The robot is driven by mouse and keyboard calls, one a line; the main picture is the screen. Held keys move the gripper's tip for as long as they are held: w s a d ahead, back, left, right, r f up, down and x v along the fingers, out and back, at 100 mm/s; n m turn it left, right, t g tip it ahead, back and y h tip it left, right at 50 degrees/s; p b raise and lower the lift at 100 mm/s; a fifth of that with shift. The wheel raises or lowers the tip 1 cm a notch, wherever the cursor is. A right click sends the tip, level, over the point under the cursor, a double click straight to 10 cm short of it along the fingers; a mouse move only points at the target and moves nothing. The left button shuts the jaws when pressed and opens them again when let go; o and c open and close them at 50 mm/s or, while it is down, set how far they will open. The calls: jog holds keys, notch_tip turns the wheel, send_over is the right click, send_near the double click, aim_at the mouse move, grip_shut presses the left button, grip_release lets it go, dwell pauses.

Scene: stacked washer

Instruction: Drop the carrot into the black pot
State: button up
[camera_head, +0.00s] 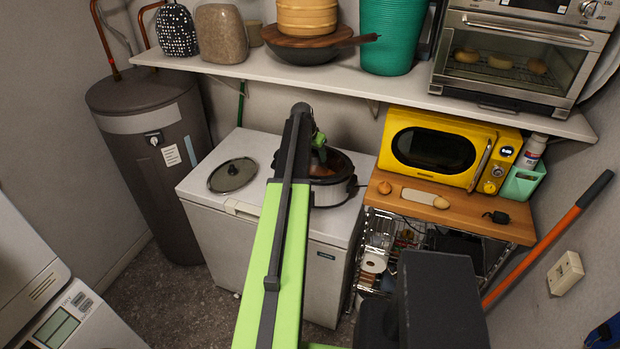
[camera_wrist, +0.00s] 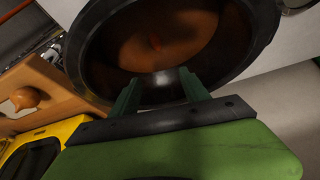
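No carrot is clearly visible elsewhere. My gripper (camera_wrist: 158,84) is over the near side of the pot, its green fingers apart with nothing seen between them. In the head view my gripper (camera_head: 319,150) is partly hidden by my arm.
A round lid (camera_head: 232,175) lies on the white chest (camera_head: 205,187) left of the pot. A yellow microwave (camera_head: 435,146) stands on a wooden board (camera_head: 460,209) to the right, with small food items in front. A white shelf (camera_head: 240,68) hangs behind and above.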

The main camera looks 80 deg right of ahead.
jog(key=p+v, duration=1.6)
jog(key=v, duration=0.1)
jog(key=shift+r, duration=0.2)
